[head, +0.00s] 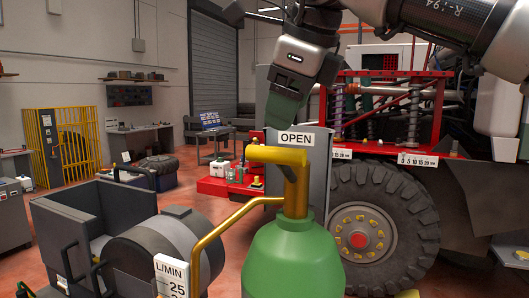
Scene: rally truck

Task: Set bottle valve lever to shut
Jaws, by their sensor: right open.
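A green gas bottle (292,262) stands upright in the lower middle of the head view. On top is a yellow valve with a lever (273,155) whose handle points left. A white label reading OPEN (296,138) shows just above the lever. My right gripper (287,112) reaches down from the upper right. Its green fingers are above the OPEN label and the lever, apparently apart from the lever. The right gripper is open and holds nothing visible; the gap between its fingers is hard to see. My left gripper is not in view.
A yellow pipe (212,240) runs from the valve to the left, near a grey drum (150,250) and an LI/MIN label (172,277). The truck's wheel (360,238) and red frame stand behind at right. Open floor and workbenches lie at back left.

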